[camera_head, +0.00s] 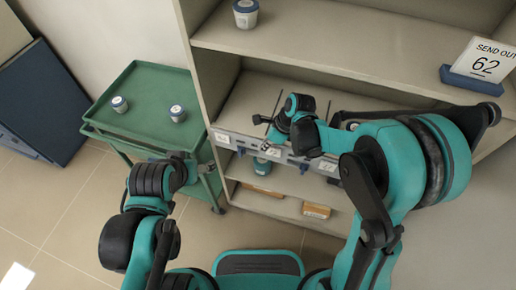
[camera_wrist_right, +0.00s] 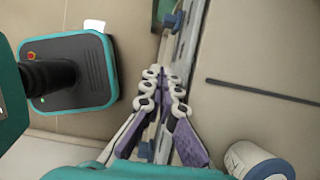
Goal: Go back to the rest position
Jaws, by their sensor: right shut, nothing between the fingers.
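My right arm reaches in from the right in the head view, bent over the shelf unit. Its gripper (camera_head: 267,144) is small and partly hidden there, close to the front edge of the middle shelf. In the right wrist view the fingers of this gripper (camera_wrist_right: 163,74) are together and empty, above the rail along the shelf edge. My left arm is folded at the lower left of the head view. Its gripper (camera_head: 200,167) is beside the green cart, and its fingers are too small to read.
The shelf unit (camera_head: 300,52) has a jar (camera_head: 245,13) and a "SEND OUT 62" sign (camera_head: 484,62) on top. A jar (camera_wrist_right: 255,162) stands near my right gripper. The green cart (camera_head: 140,88) holds two jars (camera_head: 119,104) (camera_head: 178,113). Boxes (camera_head: 316,210) lie on the lower shelf. Floor is open at left.

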